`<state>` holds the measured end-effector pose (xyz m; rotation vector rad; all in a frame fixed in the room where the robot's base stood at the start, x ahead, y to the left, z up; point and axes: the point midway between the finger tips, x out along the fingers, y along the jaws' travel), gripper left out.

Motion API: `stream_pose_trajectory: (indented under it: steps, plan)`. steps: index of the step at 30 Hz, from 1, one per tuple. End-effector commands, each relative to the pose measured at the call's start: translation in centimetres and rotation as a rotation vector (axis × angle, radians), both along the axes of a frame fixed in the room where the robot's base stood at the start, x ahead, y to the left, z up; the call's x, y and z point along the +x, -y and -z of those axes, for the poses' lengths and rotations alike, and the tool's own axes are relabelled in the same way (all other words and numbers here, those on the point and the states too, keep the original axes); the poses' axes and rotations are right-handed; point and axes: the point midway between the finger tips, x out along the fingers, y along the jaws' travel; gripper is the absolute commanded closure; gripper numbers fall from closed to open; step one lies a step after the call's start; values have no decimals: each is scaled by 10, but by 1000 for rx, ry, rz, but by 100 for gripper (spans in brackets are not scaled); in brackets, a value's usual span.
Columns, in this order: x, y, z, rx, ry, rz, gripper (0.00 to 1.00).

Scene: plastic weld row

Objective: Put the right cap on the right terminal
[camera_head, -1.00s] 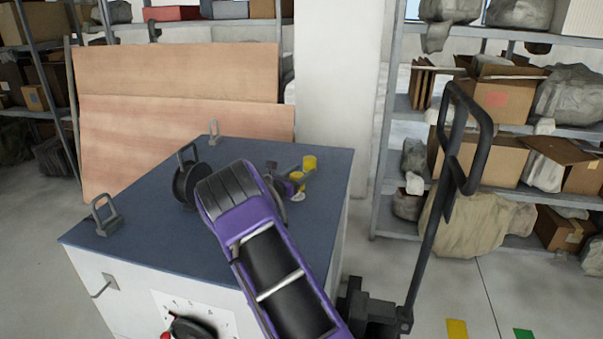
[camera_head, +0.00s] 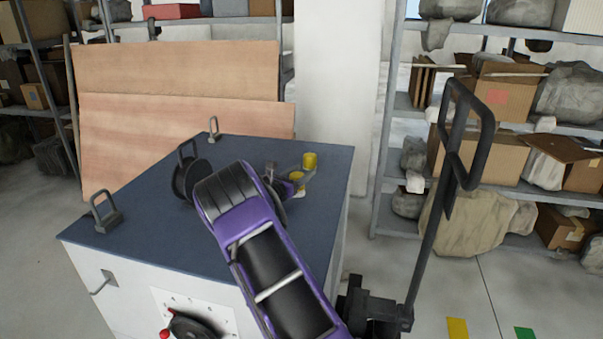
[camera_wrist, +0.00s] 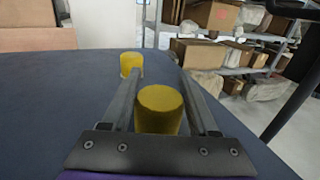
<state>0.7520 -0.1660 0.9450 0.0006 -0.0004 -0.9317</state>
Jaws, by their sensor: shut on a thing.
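A yellow cylindrical cap (camera_wrist: 160,108) stands between the two grey fingers of my gripper (camera_wrist: 160,78) in the wrist view. My gripper is shut on it. In the head view this held cap (camera_head: 297,176) is small and partly hidden by the fingers, at the right part of the blue top. A second yellow cylinder (camera_wrist: 131,64) stands upright farther off, beyond the left finger; in the head view it (camera_head: 309,160) is just up and right of my gripper (camera_head: 304,178). The terminal under the held cap is hidden, and I cannot tell whether they touch.
The blue top (camera_head: 130,205) belongs to a white cabinet. A black pallet-truck handle (camera_head: 440,220) rises at right. The top's left half is mostly clear.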

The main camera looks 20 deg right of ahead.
Motion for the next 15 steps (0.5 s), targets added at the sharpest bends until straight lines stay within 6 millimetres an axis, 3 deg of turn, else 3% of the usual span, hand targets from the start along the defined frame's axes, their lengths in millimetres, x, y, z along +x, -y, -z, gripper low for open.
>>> stream_pose_trajectory:
  steps: [15]
  plan:
    - [0,0,7,0,0,0,93]
